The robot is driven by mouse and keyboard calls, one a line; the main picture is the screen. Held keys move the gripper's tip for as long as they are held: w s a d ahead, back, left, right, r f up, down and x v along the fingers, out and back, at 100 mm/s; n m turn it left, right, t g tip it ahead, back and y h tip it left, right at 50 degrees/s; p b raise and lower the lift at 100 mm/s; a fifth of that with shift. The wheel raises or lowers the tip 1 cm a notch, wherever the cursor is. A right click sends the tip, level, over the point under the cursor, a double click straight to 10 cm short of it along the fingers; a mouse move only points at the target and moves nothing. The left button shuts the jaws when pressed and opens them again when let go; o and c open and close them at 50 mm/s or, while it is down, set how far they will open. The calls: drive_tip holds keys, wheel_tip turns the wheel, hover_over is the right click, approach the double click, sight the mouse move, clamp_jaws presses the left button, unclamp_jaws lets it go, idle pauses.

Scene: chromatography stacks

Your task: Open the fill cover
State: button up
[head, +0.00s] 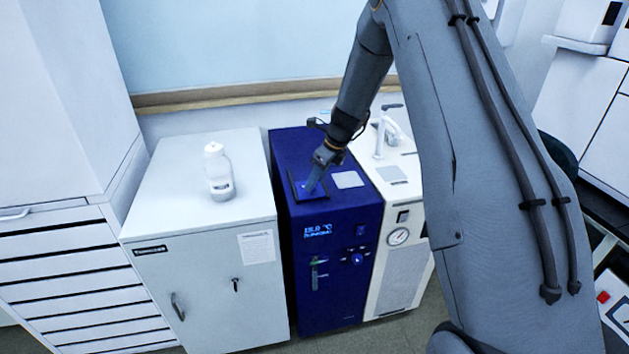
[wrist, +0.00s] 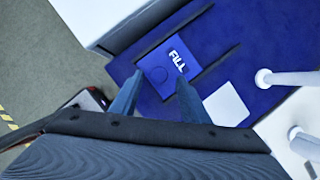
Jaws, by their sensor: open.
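In the head view the cover (head: 314,194) is partly hidden by my gripper (head: 310,187). In the wrist view my gripper (wrist: 160,79) is open and empty, its two blue-grey fingers pointing at the cover's near edge. I cannot tell whether the fingertips touch it.
A pale square plate (head: 348,180) lies beside the cover on the unit's top. A white cabinet (head: 205,270) with a white bottle (head: 218,172) stands to the left. A cream unit with a gauge (head: 398,237) and upright white fittings (head: 380,138) stands close on the right.

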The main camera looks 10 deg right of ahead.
drive_tip(key=shift+x, duration=1.1)
